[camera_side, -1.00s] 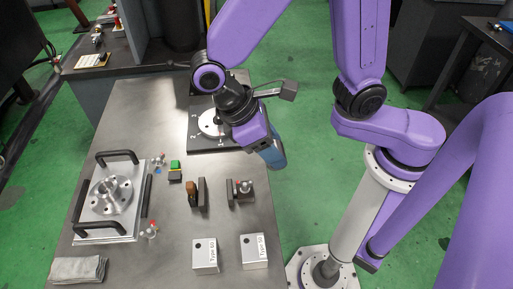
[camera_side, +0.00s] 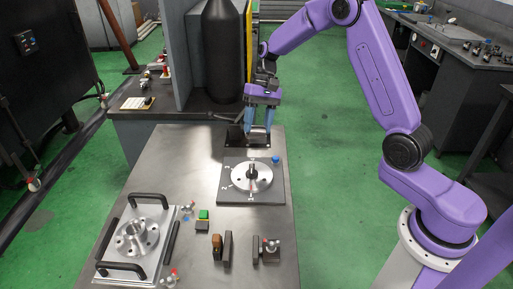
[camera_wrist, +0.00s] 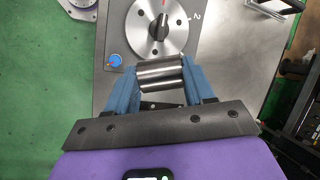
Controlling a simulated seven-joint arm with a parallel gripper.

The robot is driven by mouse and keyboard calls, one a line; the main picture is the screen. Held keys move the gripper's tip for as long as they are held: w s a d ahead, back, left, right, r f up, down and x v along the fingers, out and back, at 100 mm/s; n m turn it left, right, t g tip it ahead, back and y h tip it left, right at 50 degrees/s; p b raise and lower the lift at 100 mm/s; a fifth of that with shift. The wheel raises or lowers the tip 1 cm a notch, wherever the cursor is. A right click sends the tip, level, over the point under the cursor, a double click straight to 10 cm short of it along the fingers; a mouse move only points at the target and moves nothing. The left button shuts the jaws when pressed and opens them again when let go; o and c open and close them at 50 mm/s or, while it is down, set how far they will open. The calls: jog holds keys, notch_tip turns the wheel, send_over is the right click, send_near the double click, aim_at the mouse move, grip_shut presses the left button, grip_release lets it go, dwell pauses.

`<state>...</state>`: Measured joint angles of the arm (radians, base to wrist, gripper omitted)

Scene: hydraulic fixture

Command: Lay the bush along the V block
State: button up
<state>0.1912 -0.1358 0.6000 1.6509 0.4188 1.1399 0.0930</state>
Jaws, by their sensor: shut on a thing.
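The bush (camera_wrist: 160,73) is a smooth grey metal cylinder. In the wrist view it lies crosswise between the two blue fingers of my gripper (camera_wrist: 160,80), which is shut on its ends. In the side view my gripper (camera_side: 258,130) points down at the far end of the steel table, behind the dial plate. A dark low fixture (camera_side: 235,138) lies by the fingertips. I cannot tell whether it is the V block or whether the bush touches it.
The dial plate (camera_side: 232,195) with its round numbered disc (camera_side: 263,180) and blue knob (camera_side: 275,160) is just in front. A flanged fixture with black handles (camera_side: 148,196) stands front left. Small clamp blocks (camera_side: 266,250) stand near the front. A black cylinder (camera_side: 212,60) stands behind.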

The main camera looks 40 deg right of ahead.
jog(key=w+d+m+t, duration=0.3)
jog(key=w+d+m, duration=0.15)
jog(key=d, duration=1.05)
jog(key=shift+y, duration=0.4)
jog(key=shift+w+a+f, duration=0.65)
jog(key=shift+w+f, duration=0.1)
jog(key=shift+f, duration=0.5)
jog(key=shift+w+a+f, duration=0.7)
jog(key=shift+f, duration=0.5)
jog(key=shift+w+a+f, duration=0.65)
jog(key=shift+w+f, duration=0.1)
jog(key=shift+f, duration=0.5)
jog(key=shift+f, duration=0.65)
jog(key=o, duration=1.4)
jog(key=shift+c, duration=0.2)
